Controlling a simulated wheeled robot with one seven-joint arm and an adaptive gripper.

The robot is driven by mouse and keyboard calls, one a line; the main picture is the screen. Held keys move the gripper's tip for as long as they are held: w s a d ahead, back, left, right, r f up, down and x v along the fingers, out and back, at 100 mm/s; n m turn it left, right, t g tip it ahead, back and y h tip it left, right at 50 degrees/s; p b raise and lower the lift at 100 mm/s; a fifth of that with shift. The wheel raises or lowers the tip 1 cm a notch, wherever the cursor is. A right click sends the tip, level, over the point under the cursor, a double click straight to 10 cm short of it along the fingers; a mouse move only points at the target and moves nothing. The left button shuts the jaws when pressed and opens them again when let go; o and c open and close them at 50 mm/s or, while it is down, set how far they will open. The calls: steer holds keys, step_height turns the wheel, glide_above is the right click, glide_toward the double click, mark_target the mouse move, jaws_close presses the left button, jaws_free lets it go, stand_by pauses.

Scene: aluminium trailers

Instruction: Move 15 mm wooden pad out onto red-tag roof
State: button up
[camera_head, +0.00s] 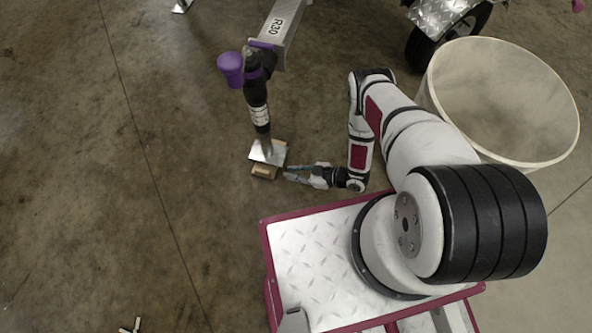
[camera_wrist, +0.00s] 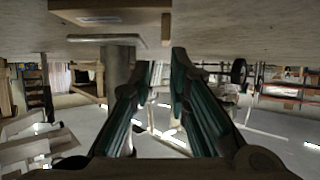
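A tan wooden pad (camera_head: 264,171) lies on the floor at the foot of a trailer jack. The jack's metal foot plate (camera_head: 268,152) is just above it and hides part of it; I cannot tell whether they touch. In the upside-down wrist view, a tan block (camera_wrist: 110,17) shows beside the foot plate (camera_wrist: 95,39). My gripper (camera_head: 288,173) is just right of the pad, low near the floor, pointing left. Its two fingers (camera_wrist: 161,62) are apart with nothing between them. I cannot read the pad's thickness. I cannot identify a red-tag roof.
The jack (camera_head: 257,100) has a purple cap (camera_head: 231,69) and hangs from a metal beam marked R30 (camera_head: 277,27). A large pale bin (camera_head: 500,100) stands right, near a trailer wheel (camera_head: 430,45). Small pale pieces (camera_head: 130,326) lie bottom left. The left floor is mostly clear.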

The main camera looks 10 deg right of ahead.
mark_target(266, 172)
steer(key=shift+s+a+f, duration=0.1)
steer(key=shift+s, duration=0.35)
steer(key=b+x, duration=0.4)
steer(key=x, duration=0.9)
steer(key=shift+w+a+f, duration=0.1)
steer(key=shift+w+a, duration=0.2)
jaws_close()
